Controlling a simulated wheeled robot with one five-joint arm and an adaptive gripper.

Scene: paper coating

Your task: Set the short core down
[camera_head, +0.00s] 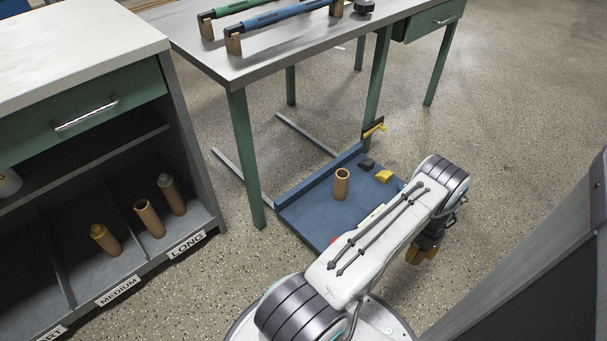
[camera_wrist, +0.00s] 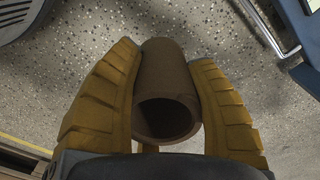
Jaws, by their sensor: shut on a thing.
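The short core is a brown cardboard tube (camera_wrist: 168,78) in the wrist view, with its open end toward the camera. My gripper (camera_wrist: 165,62) is shut on it, with one yellow finger against each side. In the head view my gripper (camera_head: 422,255) hangs over the floor just right of the blue tray; my arm covers part of the tray, and the held core cannot be made out there. Floor shows around the core in the wrist view. I cannot tell its height above the floor.
The blue tray (camera_head: 315,207) holds another upright tube (camera_head: 341,184), a yellow piece (camera_head: 384,176) and a dark piece (camera_head: 366,164). A shelf unit (camera_head: 187,150) at left holds several tubes, with MEDIUM and LONG labels. A green-legged table (camera_head: 290,45) stands behind. Speckled floor is open at right.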

